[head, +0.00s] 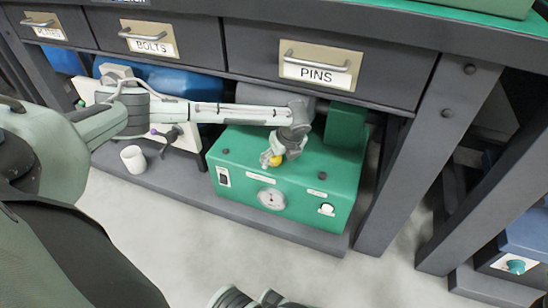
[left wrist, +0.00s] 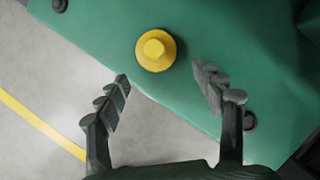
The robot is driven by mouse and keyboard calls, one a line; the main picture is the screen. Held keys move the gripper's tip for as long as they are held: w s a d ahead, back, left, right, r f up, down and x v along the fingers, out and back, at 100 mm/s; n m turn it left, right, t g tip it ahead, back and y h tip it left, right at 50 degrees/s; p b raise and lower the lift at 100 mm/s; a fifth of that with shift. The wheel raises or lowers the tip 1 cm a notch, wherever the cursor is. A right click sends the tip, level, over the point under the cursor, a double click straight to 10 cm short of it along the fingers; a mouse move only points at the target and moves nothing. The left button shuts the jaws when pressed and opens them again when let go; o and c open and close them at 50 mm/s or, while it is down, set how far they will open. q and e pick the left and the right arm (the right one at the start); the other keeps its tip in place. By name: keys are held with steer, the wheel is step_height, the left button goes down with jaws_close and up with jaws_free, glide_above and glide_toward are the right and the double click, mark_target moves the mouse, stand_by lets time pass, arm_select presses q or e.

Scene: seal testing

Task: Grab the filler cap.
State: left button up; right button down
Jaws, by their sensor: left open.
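The yellow filler cap (left wrist: 156,49) has a hexagonal top and sits on the top face of the green machine (left wrist: 190,110). In the head view the cap (head: 275,161) shows partly beside my left gripper (head: 267,158), which reaches down to it from the left arm. In the left wrist view my left gripper (left wrist: 168,88) is open and empty. Its two fingers stand on either side, with the cap just beyond the gap between the tips. The fingers do not touch the cap.
The green machine (head: 235,150) stands on the low shelf under a bench with labelled drawers (head: 320,68), close above my left arm. A white cup (head: 133,159) stands on the shelf to the left. A bench leg (head: 430,155) rises to the right.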

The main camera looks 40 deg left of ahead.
arm_select(q)
steer(key=w+a, duration=0.1)
steer(key=a+f+b, duration=0.1)
steer(key=a, duration=0.1)
steer(key=shift+w+f, duration=0.15)
steer(key=shift+w, duration=0.25)
steer(key=shift+c, duration=0.6)
steer(key=c, duration=0.9)
